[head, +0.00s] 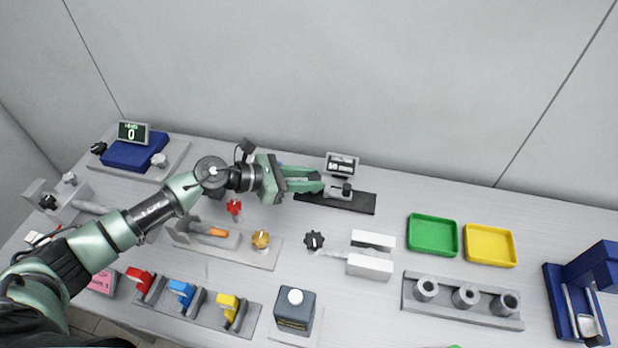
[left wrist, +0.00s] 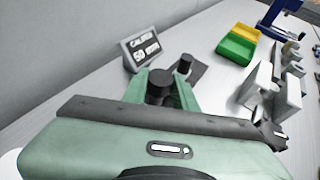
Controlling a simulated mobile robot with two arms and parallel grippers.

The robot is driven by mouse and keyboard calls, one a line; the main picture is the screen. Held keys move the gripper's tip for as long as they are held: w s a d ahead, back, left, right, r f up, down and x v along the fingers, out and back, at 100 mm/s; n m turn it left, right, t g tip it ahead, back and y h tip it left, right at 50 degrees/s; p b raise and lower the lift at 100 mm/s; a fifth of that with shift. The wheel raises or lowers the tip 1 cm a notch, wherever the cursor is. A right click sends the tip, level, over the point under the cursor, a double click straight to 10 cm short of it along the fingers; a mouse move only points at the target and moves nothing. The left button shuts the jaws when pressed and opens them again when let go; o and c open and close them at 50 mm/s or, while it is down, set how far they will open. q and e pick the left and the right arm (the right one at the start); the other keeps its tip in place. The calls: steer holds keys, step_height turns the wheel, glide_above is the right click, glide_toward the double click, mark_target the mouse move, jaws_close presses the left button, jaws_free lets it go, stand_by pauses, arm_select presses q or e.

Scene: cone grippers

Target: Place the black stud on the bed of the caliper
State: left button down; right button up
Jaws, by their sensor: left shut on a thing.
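The caliper stands at the back middle, with a dark base (head: 362,203), a grey body and a small display (head: 342,164). The display also shows in the left wrist view (left wrist: 145,47). A black cylindrical knob (head: 347,188) shows on the caliper. My left gripper (head: 318,184) reaches in from the left, its green fingers at the caliper's left part. It is shut on the black stud (left wrist: 160,84), a dark cylinder between the fingertips in the left wrist view. The stud's lower end is hidden, so I cannot tell whether it touches the bed. My right gripper is out of view.
A green tray (head: 433,252) and a yellow tray (head: 490,262) lie to the right. White blocks (head: 370,266), a holder with grey cylinders (head: 462,314) and a dark bottle (head: 295,322) stand nearer. A blue device (head: 595,270) stands far right.

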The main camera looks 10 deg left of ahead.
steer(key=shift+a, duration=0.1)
arm_select(q)
steer(key=shift+f, duration=0.1)
steer(key=c, duration=1.1)
jaws_free()
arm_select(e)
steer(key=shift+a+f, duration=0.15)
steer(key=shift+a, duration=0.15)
arm_select(q)
steer(key=b+v, duration=0.3)
steer(key=v, duration=0.9)
steer(key=shift+r, duration=0.3)
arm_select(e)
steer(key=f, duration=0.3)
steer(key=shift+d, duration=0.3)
